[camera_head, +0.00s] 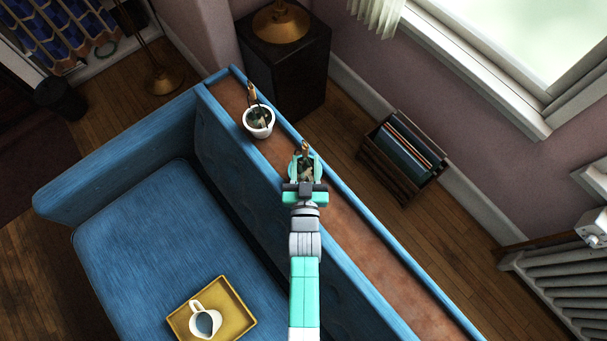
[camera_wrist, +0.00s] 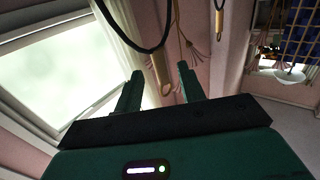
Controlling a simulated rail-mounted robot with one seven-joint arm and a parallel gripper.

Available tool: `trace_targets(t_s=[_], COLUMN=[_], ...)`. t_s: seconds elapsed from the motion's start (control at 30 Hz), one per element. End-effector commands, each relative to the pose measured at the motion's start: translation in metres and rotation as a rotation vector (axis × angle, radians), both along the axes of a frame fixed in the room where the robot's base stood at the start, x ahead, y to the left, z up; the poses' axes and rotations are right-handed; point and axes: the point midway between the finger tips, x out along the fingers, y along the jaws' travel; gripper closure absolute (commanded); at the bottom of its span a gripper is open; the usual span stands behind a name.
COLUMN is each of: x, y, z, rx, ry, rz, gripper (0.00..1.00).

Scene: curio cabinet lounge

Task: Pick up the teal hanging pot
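My gripper (camera_head: 306,163) is over the brown ledge behind the blue sofa, its two fingers apart. It also shows in the wrist view (camera_wrist: 159,78), open, with nothing clamped between the fingers. A wooden toggle (camera_head: 305,148) on a dark cord rises just beyond the fingers, with some foliage between them. In the wrist view the toggle (camera_wrist: 161,74) and its black cord loop (camera_wrist: 142,48) appear in the gap between the fingers. The teal pot's body is mostly hidden by my similarly coloured gripper, so I cannot tell its outline.
A white hanging pot (camera_head: 259,122) with a toggle stands farther back on the ledge (camera_head: 360,232). A brass lamp (camera_head: 281,22) on a black cabinet, a crate of records (camera_head: 405,150) and a yellow tray with a jug (camera_head: 240,322) are around. The ledge's near part is clear.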

Motion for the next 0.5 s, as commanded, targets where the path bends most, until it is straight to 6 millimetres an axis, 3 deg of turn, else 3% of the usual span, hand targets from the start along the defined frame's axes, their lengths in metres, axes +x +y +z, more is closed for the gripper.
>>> trace_targets(t_s=[0.2, 0.47, 0.5], x=[0.037, 0.041, 0.041], y=[0.000, 0.000, 0.000], z=[-0.003, -0.003, -0.003], rx=[0.001, 0.000, 0.000], ry=[-0.001, 0.001, 0.001], rz=[-0.001, -0.001, -0.001], gripper=[0.61, 0.61, 0.66])
